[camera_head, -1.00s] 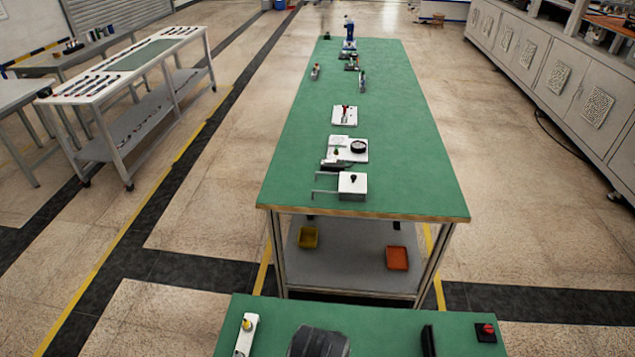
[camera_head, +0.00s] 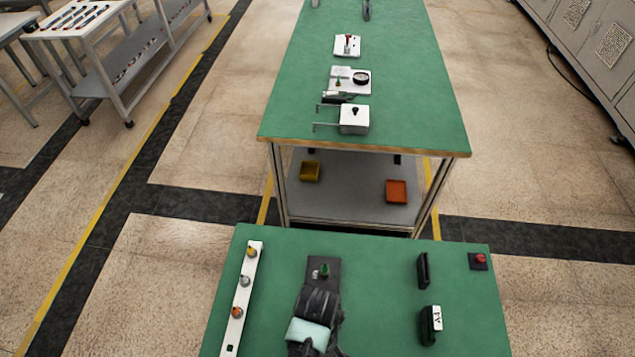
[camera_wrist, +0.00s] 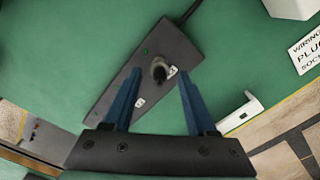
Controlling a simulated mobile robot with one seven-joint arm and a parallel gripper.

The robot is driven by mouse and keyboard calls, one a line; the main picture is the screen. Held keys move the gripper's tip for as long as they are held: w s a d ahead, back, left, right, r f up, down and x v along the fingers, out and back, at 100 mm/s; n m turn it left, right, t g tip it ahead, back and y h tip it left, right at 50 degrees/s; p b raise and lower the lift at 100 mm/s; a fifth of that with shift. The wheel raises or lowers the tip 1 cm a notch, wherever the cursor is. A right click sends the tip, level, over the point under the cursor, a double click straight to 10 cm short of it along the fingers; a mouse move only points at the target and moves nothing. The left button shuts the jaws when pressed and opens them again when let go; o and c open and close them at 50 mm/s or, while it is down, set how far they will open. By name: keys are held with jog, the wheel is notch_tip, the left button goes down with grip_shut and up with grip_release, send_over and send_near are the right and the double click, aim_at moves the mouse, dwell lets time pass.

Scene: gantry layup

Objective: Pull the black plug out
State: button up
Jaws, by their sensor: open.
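In the wrist view, a dark round plug (camera_wrist: 158,68) stands up from a long black socket block (camera_wrist: 120,88) on the green bench. My gripper (camera_wrist: 159,74) is open, its blue fingers spread with the plug between their tips in the picture. I cannot tell whether the fingers touch it or how far above they are. The block has small white labels and a green spot, and a dark cable leaves its upper right end. In the head view, the dark block (camera_head: 334,264) shows just beyond my arm, which hides part of it and my fingertips.
A white strip with coloured buttons (camera_head: 240,300) lies left of my arm. To the right are black upright pieces (camera_head: 423,270), one labelled A4 (camera_head: 431,325), and a red button (camera_head: 480,260). A second green bench (camera_head: 410,90) stands beyond. Bare bench lies between these things.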

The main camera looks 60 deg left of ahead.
grip_shut()
dwell(0.7)
dwell(1.3)
